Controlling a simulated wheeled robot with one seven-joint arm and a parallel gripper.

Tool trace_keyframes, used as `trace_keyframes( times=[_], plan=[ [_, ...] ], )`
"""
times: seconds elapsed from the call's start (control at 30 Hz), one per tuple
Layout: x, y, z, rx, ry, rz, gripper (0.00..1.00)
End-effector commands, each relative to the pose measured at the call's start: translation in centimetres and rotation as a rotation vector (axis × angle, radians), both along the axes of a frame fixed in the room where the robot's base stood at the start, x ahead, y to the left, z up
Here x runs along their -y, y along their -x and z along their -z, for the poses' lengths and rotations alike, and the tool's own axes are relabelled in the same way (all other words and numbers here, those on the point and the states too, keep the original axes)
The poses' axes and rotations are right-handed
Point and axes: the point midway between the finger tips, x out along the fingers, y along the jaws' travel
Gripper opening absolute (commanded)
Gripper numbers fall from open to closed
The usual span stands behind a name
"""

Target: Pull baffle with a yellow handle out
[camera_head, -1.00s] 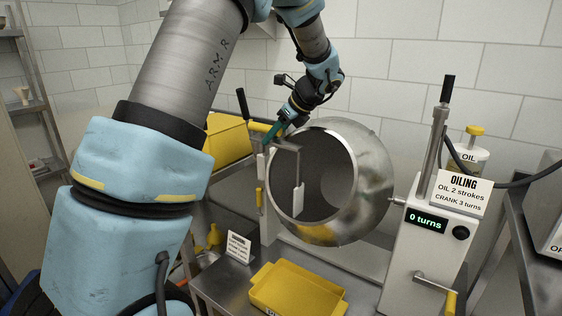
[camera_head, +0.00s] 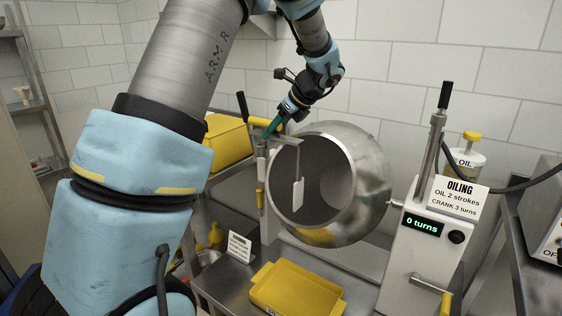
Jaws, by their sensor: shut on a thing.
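The baffle (camera_head: 298,191) is a thin grey bent rod with a pale flat paddle at its lower end. It hangs in front of the mouth of the round steel drum (camera_head: 368,175). Its yellow handle (camera_head: 259,122) shows at the upper left, level with the drum's upper rim. My gripper (camera_head: 270,129), with green fingers, is shut on the yellow handle. Its fingertips partly cover the handle. I cannot tell whether the paddle is still inside the mouth or just in front of it.
A yellow bin (camera_head: 229,139) stands behind left of the handle. A yellow tray (camera_head: 297,290) lies on the steel table below the drum. The white oiling unit (camera_head: 412,262) with lever and crank stands right. A small sign (camera_head: 240,246) stands at the table's left.

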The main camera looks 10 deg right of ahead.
Motion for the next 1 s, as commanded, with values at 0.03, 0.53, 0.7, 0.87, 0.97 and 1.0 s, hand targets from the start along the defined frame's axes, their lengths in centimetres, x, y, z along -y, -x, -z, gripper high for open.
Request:
trace_keyframes(
  times=[0.03,0.53,0.7,0.87,0.97,1.0],
  plan=[
    [0.0,0.0,-0.5,0.0,0.0,0.0,0.0],
    [0.0,0.0,-2.2,0.001,0.001,0.0,0.0],
    [0.0,0.0,-4.3,0.001,0.001,0.0,0.0],
    [0.0,0.0,-6.0,0.001,0.001,0.0,0.0],
    [0.0,0.0,-6.4,0.0,0.0,0.0,0.0],
    [0.0,0.0,-6.4,0.0,0.0,0.0,0.0]
  ],
)
